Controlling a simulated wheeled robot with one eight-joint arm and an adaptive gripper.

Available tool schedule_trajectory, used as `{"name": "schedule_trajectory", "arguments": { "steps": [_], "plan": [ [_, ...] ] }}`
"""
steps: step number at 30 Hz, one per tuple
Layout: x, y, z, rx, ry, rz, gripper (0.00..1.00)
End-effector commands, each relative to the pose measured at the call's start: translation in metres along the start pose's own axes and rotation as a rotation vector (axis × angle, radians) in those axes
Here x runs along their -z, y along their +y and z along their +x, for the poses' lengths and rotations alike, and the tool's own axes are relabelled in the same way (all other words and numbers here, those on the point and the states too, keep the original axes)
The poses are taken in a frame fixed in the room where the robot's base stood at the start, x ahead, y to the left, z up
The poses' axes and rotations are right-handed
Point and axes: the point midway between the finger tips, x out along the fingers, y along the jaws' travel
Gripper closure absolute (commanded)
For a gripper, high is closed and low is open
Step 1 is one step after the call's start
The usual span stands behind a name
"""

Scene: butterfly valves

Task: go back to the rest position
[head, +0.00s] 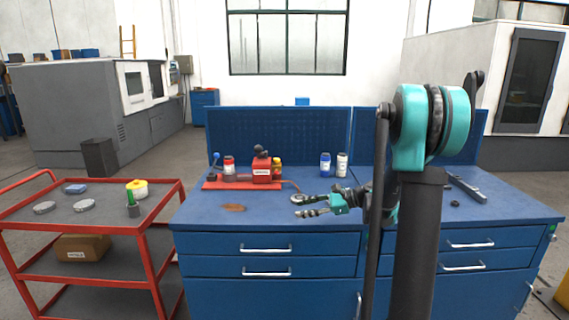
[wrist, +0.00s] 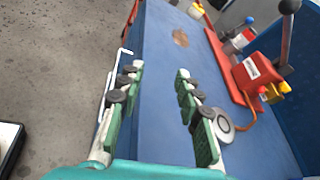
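My gripper (head: 312,206) is over the front of the blue workbench (head: 400,212), pointing left in the head view. In the wrist view my gripper (wrist: 158,72) has its two green-padded fingers well apart, with only bench top and edge seen between them. It looks empty. A red valve rig (head: 265,172) stands on the bench beyond my gripper, and it also shows in the wrist view (wrist: 254,72). It has a black-knobbed lever (wrist: 289,8) and a blue-knobbed lever (head: 215,158). My gripper is apart from the rig. My arm hides part of the bench's right side.
A round grey disc (wrist: 222,126) lies beside the gripper, with an orange hose near it. A brown patch (head: 233,208) is on the bench. Blue and white bottles (head: 325,165) stand at the back. A red cart (head: 100,225) stands left. A grey bar (head: 466,188) lies right.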

Motion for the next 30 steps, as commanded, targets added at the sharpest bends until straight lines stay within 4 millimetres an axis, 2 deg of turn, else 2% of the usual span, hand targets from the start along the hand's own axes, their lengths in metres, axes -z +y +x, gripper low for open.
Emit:
{"name": "schedule_trajectory", "arguments": {
  "steps": [5, 10, 14, 21, 25, 30],
  "plan": [
    [0.006, 0.058, 0.001, -0.069, 0.201, -0.239, 0.65],
    [0.023, 0.120, -0.013, -0.193, 0.411, -0.529, 0.65],
    [0.039, 0.167, -0.032, -0.322, 0.556, -0.757, 0.65],
    [0.071, 0.243, -0.081, -0.630, 0.773, -1.172, 0.65],
    [0.085, 0.271, -0.106, -0.793, 0.846, -1.346, 0.65],
    [0.095, 0.288, -0.125, -0.925, 0.890, -1.470, 0.65]
  ]
}}
